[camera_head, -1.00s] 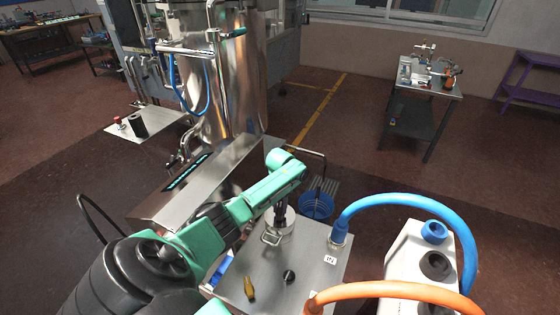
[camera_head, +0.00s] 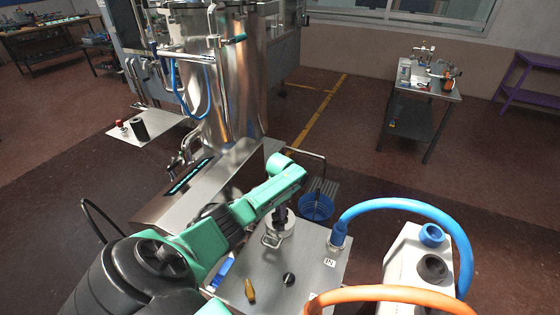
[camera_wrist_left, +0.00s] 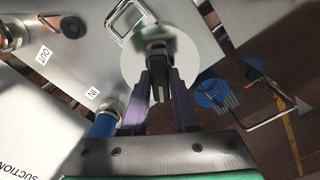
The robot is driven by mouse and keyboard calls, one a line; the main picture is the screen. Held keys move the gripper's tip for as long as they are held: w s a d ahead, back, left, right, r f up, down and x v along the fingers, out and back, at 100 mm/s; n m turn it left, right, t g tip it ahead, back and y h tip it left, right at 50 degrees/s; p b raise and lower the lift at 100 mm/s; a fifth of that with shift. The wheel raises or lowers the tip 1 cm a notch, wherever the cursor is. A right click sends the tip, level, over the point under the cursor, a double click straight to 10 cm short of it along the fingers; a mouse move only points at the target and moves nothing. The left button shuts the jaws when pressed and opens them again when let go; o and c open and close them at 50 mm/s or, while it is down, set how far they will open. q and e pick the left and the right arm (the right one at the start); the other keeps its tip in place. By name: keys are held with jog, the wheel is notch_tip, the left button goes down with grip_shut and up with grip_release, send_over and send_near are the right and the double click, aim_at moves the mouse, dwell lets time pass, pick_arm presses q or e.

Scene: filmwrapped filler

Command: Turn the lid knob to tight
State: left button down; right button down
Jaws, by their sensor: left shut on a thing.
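The lid (camera_head: 284,228) is a round pale disc on the steel box top (camera_head: 318,268), with a wire handle (camera_head: 268,240) beside it. In the left wrist view the lid (camera_wrist_left: 132,62) lies under my fingers, and a dark knob at its middle is mostly hidden by them. My left gripper (camera_head: 281,213) points down over the lid and is shut on the knob. Its dark fingers also show in the left wrist view (camera_wrist_left: 158,88). I cannot make out any tight mark. My right gripper is not in view.
A blue hose (camera_head: 405,204) joins the box top near the lid, and an orange hose (camera_head: 385,292) runs in front. A white unit (camera_head: 404,252) stands at the right. A black knob (camera_head: 289,279) and a brass lever (camera_head: 250,290) sit on the box top. A blue basket (camera_head: 316,207) hangs behind.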

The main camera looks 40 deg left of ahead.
pick_arm(q)
jog(key=shift+m, duration=0.9)
jog(key=c, duration=0.7)
grip_release()
notch_tip(320, 180, up, 15)
jog(key=shift+f, duration=0.15)
jog(key=shift+f, duration=0.1)
